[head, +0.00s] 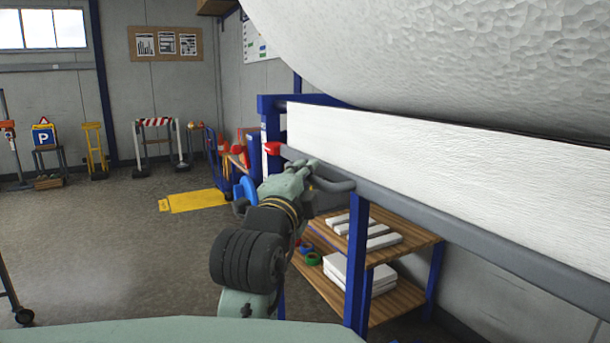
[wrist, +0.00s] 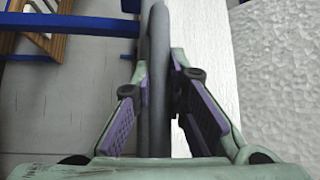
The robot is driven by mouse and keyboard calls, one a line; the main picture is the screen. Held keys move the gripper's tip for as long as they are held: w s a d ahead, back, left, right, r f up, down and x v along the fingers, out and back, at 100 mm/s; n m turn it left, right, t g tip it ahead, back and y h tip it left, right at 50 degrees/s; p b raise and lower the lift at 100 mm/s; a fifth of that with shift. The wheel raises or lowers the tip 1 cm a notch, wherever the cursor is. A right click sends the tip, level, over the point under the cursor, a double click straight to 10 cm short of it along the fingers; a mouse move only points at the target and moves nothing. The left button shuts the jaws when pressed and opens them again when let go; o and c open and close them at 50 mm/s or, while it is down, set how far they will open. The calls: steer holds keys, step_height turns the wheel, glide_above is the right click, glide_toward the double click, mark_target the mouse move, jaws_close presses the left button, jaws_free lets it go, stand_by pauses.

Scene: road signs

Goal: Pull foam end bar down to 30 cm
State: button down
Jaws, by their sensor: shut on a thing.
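A large white foam roll (head: 450,55) fills the upper right of the head view. A white foam sheet (head: 430,165) hangs below it, ending in the long grey foam end bar (head: 460,223). My gripper (head: 318,174) is at the bar's left part, by a curved grey loop. In the wrist view my gripper (wrist: 156,75) has its fingers on both sides of the grey bar part (wrist: 156,110), shut on it. The foam sheet (wrist: 202,50) lies just right of it. The exact contact in the head view is partly hidden by my wrist.
A blue frame (head: 356,270) holds wooden shelves (head: 385,306) with white foam pieces below the bar. A red piece (head: 272,148) sits on the frame at left. Signs, stands and a yellow floor plate (head: 195,201) are farther back.

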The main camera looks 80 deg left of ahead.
step_height(320, 180, down, 29)
steer(key=b, duration=2.2)
steer(key=shift+f, duration=0.15)
steer(key=c, duration=1.6)
jaws_free()
steer(key=shift+o, duration=0.2)
steer(key=v, duration=0.7)
steer(key=shift+s+d, duration=0.15)
steer(key=shift+d, duration=0.15)
